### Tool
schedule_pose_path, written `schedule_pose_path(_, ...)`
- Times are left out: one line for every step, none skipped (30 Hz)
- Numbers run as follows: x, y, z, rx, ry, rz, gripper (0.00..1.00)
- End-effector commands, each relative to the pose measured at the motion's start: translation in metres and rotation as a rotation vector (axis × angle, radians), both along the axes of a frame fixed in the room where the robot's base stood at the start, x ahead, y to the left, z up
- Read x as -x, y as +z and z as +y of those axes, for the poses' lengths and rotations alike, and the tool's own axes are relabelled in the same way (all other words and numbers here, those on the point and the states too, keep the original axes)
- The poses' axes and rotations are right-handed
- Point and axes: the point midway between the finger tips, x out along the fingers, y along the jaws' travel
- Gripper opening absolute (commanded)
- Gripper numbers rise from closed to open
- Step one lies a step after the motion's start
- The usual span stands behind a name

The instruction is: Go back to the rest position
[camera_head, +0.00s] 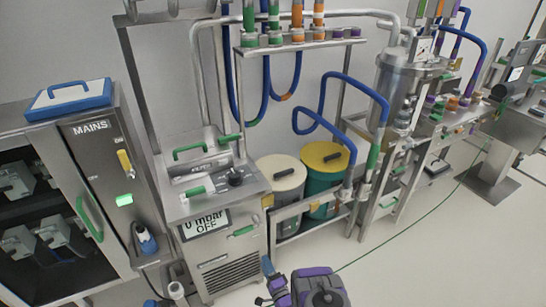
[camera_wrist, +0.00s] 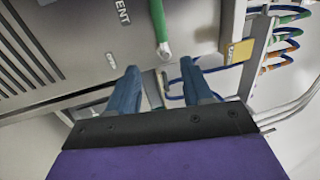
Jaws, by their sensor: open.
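My gripper (camera_wrist: 162,80) shows in the wrist view with its two blue fingers spread apart and nothing between them. Beyond the fingers is the front of a grey metal cabinet with a green handle (camera_wrist: 160,30). In the head view, part of my purple and black arm (camera_head: 318,287) is at the bottom centre, with a blue finger (camera_head: 268,266) at its left. It is in front of the cabinet marked "0 mbar OFF" (camera_head: 225,250). I cannot tell the exact gap between the fingers and the cabinet.
A bin with a cream lid (camera_head: 281,172) and a green bin with a yellow lid (camera_head: 323,156) stand in a metal frame right of the cabinet. The MAINS cabinet (camera_head: 90,150) is at the left. A green cable (camera_head: 400,243) crosses the otherwise clear floor at the right.

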Motion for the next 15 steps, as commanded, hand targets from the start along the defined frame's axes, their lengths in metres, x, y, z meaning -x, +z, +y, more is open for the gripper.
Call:
schedule_pose_path(-0.001, 0.0, 0.0, 0.002, 0.0, 0.0, 0.5)
schedule_pose_path(-0.002, 0.001, 0.001, 0.006, -0.001, 0.001, 0.5)
schedule_pose_path(-0.005, 0.003, 0.001, 0.016, -0.002, 0.003, 0.5)
schedule_pose_path(-0.008, 0.004, 0.002, 0.027, -0.005, 0.005, 0.5)
schedule_pose_path(-0.013, 0.007, 0.002, 0.04, -0.007, 0.006, 0.5)
schedule_pose_path(-0.019, 0.011, 0.002, 0.063, -0.012, 0.011, 0.5)
schedule_pose_path(-0.025, 0.013, 0.002, 0.085, -0.016, 0.018, 0.5)
schedule_pose_path(-0.031, 0.017, 0.002, 0.112, -0.021, 0.026, 0.5)
schedule_pose_path(-0.041, 0.024, 0.001, 0.146, -0.028, 0.034, 0.5)
schedule_pose_path(-0.048, 0.027, 0.001, 0.177, -0.032, 0.046, 0.5)
schedule_pose_path(-0.054, 0.031, 0.0, 0.207, -0.037, 0.055, 0.5)
schedule_pose_path(-0.063, 0.039, -0.001, 0.246, -0.042, 0.068, 0.5)
schedule_pose_path(-0.068, 0.043, -0.002, 0.278, -0.047, 0.078, 0.5)
schedule_pose_path(-0.074, 0.048, -0.004, 0.306, -0.051, 0.088, 0.5)
schedule_pose_path(-0.082, 0.055, -0.006, 0.346, -0.057, 0.1, 0.5)
